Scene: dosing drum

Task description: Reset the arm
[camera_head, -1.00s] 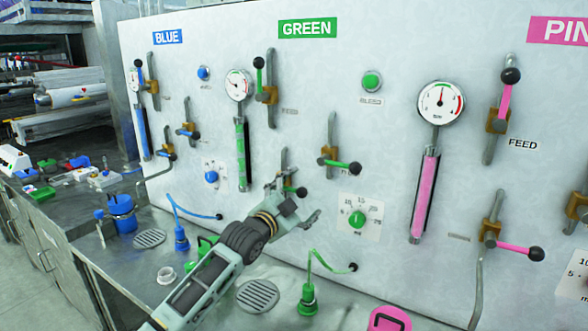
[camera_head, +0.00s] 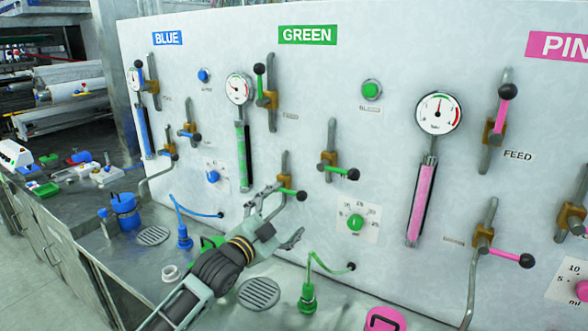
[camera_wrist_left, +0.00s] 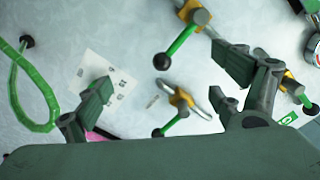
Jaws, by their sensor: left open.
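My left gripper (camera_head: 280,216) is open and empty in front of the green section of the panel, below the lowest green-handled lever (camera_head: 292,195). Its upper finger overlaps the panel just left of that lever in the picture; I cannot tell the exact gap. In the left wrist view the two fingers (camera_wrist_left: 166,82) are spread wide, with nothing held between them. Green-handled levers (camera_wrist_left: 182,40) show beyond the fingers against the pale panel. My right gripper is in neither view.
The panel carries gauges, coloured tubes and levers under BLUE, GREEN and pink signs. A green dial (camera_head: 355,222) is to the gripper's right. A green plug with hose (camera_head: 308,296), drain grates (camera_head: 259,293) and a blue container (camera_head: 124,212) stand on the metal counter below.

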